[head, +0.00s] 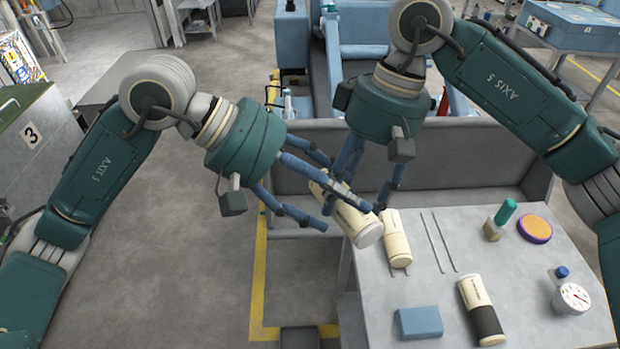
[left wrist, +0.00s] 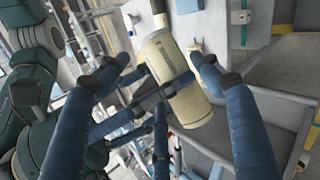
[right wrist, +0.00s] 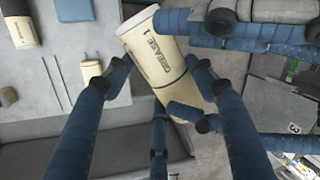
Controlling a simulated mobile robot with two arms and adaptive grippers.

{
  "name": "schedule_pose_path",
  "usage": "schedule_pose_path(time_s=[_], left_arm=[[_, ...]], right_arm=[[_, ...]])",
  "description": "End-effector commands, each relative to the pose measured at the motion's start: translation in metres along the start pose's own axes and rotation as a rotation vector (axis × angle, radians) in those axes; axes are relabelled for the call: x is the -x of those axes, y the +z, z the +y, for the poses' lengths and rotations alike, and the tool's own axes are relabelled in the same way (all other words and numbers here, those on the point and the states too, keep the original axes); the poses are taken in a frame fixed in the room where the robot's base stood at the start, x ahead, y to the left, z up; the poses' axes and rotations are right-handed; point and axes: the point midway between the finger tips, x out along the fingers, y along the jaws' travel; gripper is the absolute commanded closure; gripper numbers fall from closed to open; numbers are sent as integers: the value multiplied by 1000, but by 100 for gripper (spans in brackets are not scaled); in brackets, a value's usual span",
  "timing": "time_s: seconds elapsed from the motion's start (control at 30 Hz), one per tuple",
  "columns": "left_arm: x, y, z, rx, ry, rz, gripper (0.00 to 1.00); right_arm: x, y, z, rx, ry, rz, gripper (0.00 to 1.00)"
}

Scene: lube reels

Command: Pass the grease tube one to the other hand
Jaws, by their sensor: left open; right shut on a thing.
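The grease tube one (head: 352,218) is a cream cylinder, tilted, held in the air beside the left edge of the grey table. My right gripper (head: 362,192) is shut on it from above; the right wrist view shows the tube (right wrist: 160,55) with "GREASE 1" lettering between the fingers. My left gripper (head: 308,200) is open, with its fingers reaching around the same tube from the left. In the left wrist view the tube (left wrist: 185,95) lies between the open left fingers. Overlapping fingers hide part of the tube, and left-finger contact cannot be told.
On the table (head: 385,290) are a cream tube (head: 396,240) on thin rails, a black-and-cream tube (head: 482,310), a blue block (head: 420,322), a green-topped piece (head: 503,213), an orange disc (head: 535,228) and a gauge (head: 572,298). A grey backboard (head: 440,165) stands behind. Floor is clear left.

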Motion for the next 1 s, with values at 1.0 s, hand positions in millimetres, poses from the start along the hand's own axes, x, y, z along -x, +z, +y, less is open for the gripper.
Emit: schedule_pose_path(time_s=[1.0], left_arm=[[-56, 0, 1, 2, 2, -1, 72]], right_arm=[[0, 0, 0, 1, 0, 0, 72]])
